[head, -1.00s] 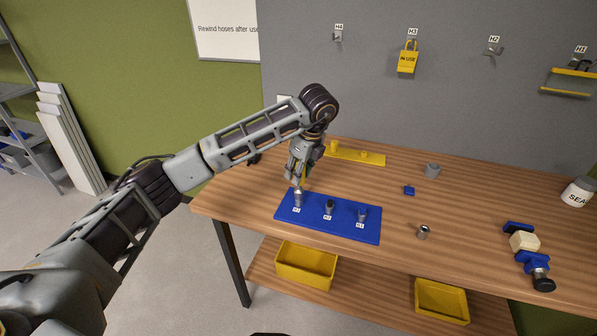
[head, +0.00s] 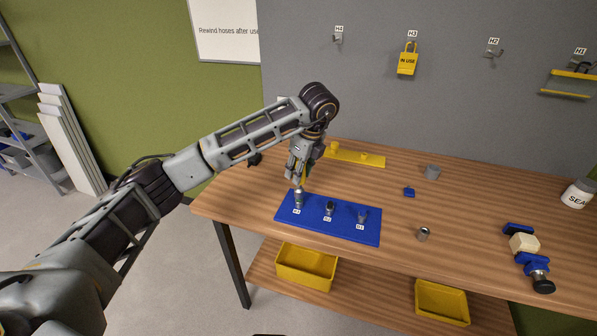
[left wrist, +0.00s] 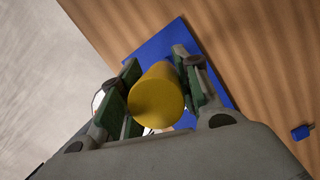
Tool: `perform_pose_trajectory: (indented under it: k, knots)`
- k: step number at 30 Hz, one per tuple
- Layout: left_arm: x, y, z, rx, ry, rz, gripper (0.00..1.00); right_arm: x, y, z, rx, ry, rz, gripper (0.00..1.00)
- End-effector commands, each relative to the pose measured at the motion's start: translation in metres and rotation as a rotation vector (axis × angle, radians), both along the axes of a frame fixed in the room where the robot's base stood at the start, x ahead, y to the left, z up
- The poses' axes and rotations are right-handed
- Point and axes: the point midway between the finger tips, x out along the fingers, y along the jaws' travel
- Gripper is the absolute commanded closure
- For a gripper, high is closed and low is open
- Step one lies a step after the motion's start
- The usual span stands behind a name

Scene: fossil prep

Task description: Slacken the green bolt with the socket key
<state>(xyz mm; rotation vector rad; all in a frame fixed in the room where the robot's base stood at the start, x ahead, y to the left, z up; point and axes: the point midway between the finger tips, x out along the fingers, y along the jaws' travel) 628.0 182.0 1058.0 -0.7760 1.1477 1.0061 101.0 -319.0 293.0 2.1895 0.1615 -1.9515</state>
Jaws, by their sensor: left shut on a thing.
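My left gripper (head: 298,172) is shut on a yellow cylindrical handle, which I take as the socket key (left wrist: 155,95). It holds the key upright above the left end of a blue board (head: 343,228). The key's grey metal lower end (head: 298,197) meets the leftmost position on the board; whether it is seated on a bolt there I cannot tell. Two other dark grey pieces stand on the board, one in the middle (head: 329,208) and one at the right (head: 362,217). I see no green bolt; one may be hidden under the key. My right gripper is not in view.
A yellow rack (head: 355,157) lies behind the board. A small blue block (head: 409,192), a grey ring (head: 432,172) and a metal cup (head: 423,233) stand to the right. Farther right are a blue clamp-like device (head: 533,262) and a white jar (head: 577,193).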

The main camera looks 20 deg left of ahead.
Motion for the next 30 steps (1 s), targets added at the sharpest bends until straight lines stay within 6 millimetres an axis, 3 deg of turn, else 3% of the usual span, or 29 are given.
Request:
perform_pose_trajectory:
  k: [6, 15, 30]
  knots:
    - [0.000, 0.000, 0.010, -0.001, -0.002, -0.001, 1.00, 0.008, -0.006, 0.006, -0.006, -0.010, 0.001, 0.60]
    - [0.000, 0.000, 0.021, -0.001, -0.001, 0.000, 1.00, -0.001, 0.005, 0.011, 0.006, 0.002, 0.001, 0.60]
    - [0.000, 0.000, 0.039, 0.000, 0.000, 0.000, 1.00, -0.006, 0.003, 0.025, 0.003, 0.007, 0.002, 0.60]
